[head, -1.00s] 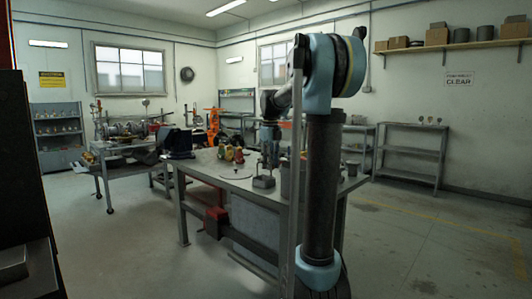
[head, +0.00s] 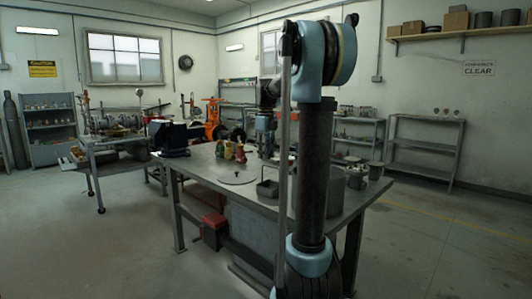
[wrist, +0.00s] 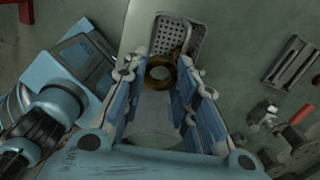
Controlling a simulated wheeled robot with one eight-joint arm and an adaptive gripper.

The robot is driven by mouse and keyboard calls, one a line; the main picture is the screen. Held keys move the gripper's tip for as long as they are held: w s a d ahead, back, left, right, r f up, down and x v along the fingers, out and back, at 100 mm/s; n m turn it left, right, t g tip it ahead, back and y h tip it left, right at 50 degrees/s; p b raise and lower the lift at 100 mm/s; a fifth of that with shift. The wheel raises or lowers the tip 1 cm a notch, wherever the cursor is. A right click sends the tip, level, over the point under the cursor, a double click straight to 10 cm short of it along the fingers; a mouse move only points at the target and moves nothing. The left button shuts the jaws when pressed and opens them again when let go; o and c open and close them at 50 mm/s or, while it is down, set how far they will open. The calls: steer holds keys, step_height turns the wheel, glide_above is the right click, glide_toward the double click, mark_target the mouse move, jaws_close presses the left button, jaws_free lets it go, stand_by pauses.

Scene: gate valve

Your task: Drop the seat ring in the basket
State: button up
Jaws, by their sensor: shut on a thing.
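The seat ring (wrist: 161,58) is a brass-brown ring between the fingertips of my gripper (wrist: 161,76) in the wrist view. My gripper is shut on it. The basket (wrist: 203,40) is a grey perforated tray-like box beyond the fingertips; the ring overlaps its near end in the picture. I cannot tell the height between them. In the head view the basket (head: 267,191) sits on the workbench, left of my arm's column. My gripper (head: 265,148) points down above the bench behind it. The ring cannot be made out there.
The workbench (head: 215,171) carries a blue vise (head: 172,138), small red and yellow items (head: 228,150), a flat round disc (head: 237,177) and grey cylindrical pots (head: 356,178) at right. Fittings lie right of the gripper in the wrist view. Floor at right is clear.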

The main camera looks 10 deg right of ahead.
steer(key=shift+w+d, duration=0.15)
steer(key=shift+d, duration=0.05)
steer(key=shift+f, duration=0.2)
step_height(320, 180, down, 9)
stand_by(1.9)
steer(key=o, duration=1)
steer(key=shift+o, duration=0.2)
